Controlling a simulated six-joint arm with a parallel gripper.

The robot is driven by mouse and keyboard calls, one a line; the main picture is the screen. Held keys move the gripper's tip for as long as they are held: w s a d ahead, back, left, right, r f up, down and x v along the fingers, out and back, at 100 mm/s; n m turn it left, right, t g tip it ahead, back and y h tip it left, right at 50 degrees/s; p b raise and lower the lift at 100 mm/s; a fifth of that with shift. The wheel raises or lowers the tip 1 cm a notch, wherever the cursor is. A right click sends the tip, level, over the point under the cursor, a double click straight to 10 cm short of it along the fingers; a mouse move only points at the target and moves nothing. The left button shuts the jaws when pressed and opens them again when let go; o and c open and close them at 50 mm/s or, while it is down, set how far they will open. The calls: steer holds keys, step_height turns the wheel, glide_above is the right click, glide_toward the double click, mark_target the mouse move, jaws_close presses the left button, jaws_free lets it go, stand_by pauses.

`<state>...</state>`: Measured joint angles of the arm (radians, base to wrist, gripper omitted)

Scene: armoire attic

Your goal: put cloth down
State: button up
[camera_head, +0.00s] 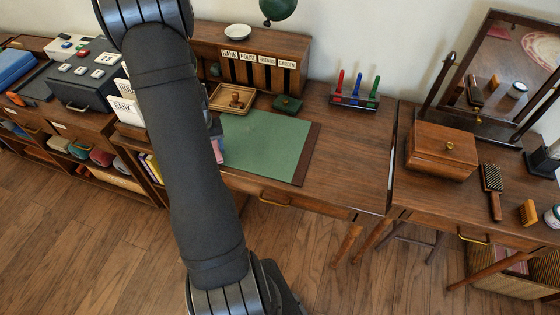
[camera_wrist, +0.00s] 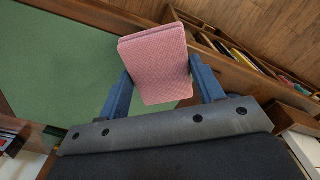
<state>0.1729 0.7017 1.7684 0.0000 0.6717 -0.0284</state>
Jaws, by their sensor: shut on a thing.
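A folded pink cloth (camera_wrist: 155,58) is between the blue fingers of my gripper (camera_wrist: 160,80), which is shut on it in the wrist view. The green desk mat (camera_wrist: 60,60) lies below and behind the cloth in that view. In the head view only a small pink edge of the cloth (camera_head: 217,150) shows beside my arm, by the left side of the green desk mat (camera_head: 262,142). My arm hides most of the gripper there. I cannot tell how high the cloth is above the desk.
A wooden tray with a stamp (camera_head: 232,98), a green box (camera_head: 287,104) and a pen rack (camera_head: 355,97) stand at the desk's back. A labelled letter rack (camera_head: 255,68) is behind. Folded cloths (camera_head: 80,149) sit in the left shelf. The mat's visible surface is clear.

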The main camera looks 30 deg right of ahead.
steer(key=s+d+r+m, duration=0.4)
steer(key=s+d, duration=0.7)
steer(key=d, duration=0.1)
steer(key=s+d+r+m, duration=0.3)
steer(key=s+d+r, duration=0.1)
steer(key=s+d, duration=0.8)
glide_above(284, 166)
step_height(284, 166, down, 7)
steer(key=shift+f, duration=0.1)
steer(key=shift+w+f, duration=0.1)
steer(key=shift+f, duration=1.85)
steer(key=shift+f, duration=0.15)
steer(key=o, duration=1.1)
steer(key=shift+c, duration=0.2)
step_height(284, 166, up, 12)
steer(key=shift+r, duration=0.2)
